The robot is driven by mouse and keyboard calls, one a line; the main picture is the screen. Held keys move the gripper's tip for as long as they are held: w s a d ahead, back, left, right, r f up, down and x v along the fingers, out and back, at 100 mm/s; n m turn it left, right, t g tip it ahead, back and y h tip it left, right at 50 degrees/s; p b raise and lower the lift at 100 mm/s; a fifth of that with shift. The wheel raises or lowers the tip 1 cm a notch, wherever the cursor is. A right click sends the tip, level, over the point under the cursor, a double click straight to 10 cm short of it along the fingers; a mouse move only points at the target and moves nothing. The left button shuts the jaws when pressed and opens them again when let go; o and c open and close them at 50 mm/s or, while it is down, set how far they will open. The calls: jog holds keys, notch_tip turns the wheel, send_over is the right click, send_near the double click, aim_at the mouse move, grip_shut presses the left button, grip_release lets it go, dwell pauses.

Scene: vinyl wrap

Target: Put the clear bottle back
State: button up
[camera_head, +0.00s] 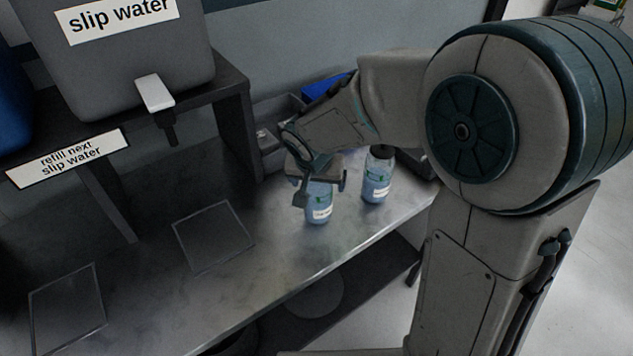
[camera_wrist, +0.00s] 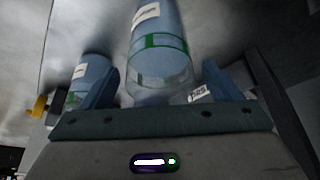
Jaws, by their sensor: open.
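A clear bottle with blue liquid, a green band and a white label (camera_head: 319,206) stands on the bench, with my gripper (camera_head: 318,186) right above and around its upper part. In the wrist view this bottle (camera_wrist: 160,55) rises between the two open fingers of my gripper (camera_wrist: 160,92), with space showing on both sides. A second, similar bottle (camera_head: 376,182) stands to the right on the bench; it also shows in the wrist view (camera_wrist: 92,72) beyond the left finger. My gripper hides the top of the first bottle in the head view. I cannot tell which bottle is the task's.
A grey tank labelled "slip water" (camera_head: 120,50) with a white tap (camera_head: 155,93) sits on a dark shelf at the left. Two outlined squares (camera_head: 213,237) mark the bench (camera_head: 285,255). Grey bins and a blue item (camera_head: 322,88) stand behind my gripper. The bench front is clear.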

jog(key=d+v, duration=0.1)
jog(key=v, duration=1)
jog(key=s+d+f+n+g, duration=0.1)
jog(key=s+d+f+n, duration=0.1)
jog(key=s+d, duration=1.1)
jog(key=shift+s+d+f+g+y+p, duration=0.15)
jog(key=shift+s+f+g+y+p, duration=0.15)
jog(key=shift+s+f+y, duration=0.25)
